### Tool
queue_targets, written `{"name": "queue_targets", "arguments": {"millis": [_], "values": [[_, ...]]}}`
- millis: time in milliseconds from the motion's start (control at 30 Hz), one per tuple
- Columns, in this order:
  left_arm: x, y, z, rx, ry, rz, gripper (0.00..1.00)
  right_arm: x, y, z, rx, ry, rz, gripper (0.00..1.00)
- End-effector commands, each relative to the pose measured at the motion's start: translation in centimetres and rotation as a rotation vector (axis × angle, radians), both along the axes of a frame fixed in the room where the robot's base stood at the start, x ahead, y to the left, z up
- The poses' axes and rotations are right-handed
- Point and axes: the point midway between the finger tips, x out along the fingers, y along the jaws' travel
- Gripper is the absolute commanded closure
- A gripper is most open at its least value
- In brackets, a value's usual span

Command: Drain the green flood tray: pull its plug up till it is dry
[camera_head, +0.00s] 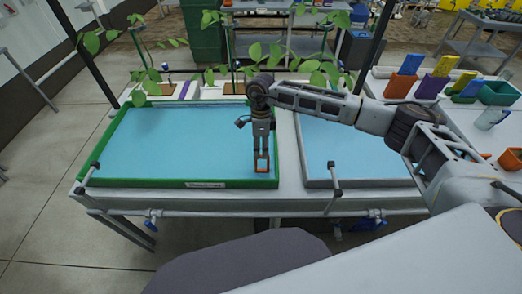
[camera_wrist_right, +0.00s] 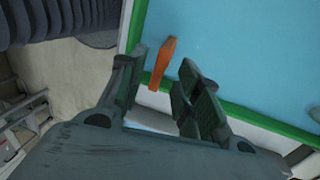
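The green flood tray (camera_head: 102,157) stands at the left of the bench in the head view, with flat blue water in it and a label on its front rim. An orange plug handle (camera_head: 263,171) stands near the tray's front right corner; it also shows in the right wrist view (camera_wrist_right: 161,65). My right gripper (camera_head: 261,156) points down over it. In the wrist view the two fingers (camera_wrist_right: 158,70) are apart, with the orange handle between their tips and gaps showing on both sides. The plug's lower end cannot be made out. My left gripper is not in view.
A grey-rimmed tray (camera_head: 312,158) with blue water lies to the right. Potted plants (camera_head: 265,55) line the back edge. Grey taps or posts (camera_head: 335,170) rise at the front edge. Coloured boxes (camera_head: 405,75) and a green bin (camera_head: 498,93) stand on the right.

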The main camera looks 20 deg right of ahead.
Motion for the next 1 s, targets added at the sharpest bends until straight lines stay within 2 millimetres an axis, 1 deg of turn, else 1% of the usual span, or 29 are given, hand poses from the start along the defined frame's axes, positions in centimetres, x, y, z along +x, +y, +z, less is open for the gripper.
{"name": "queue_targets", "arguments": {"millis": [100,200,533,800,1000], "values": [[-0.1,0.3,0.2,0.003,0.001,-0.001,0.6,-0.2,0.1,-0.8,0.0,0.002,0.0,0.66],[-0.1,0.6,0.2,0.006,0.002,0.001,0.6,-0.2,0.1,-1.2,0.0,0.0,0.0,0.66],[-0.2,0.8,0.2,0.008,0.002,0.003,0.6,-0.3,0.1,-1.4,0.0,0.0,0.0,0.66],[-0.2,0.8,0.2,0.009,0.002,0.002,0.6,-0.3,0.1,-1.4,0.0,0.0,0.0,1.0],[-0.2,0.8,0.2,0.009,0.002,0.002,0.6,-0.3,0.1,-1.4,0.0,0.0,0.0,1.0]]}}
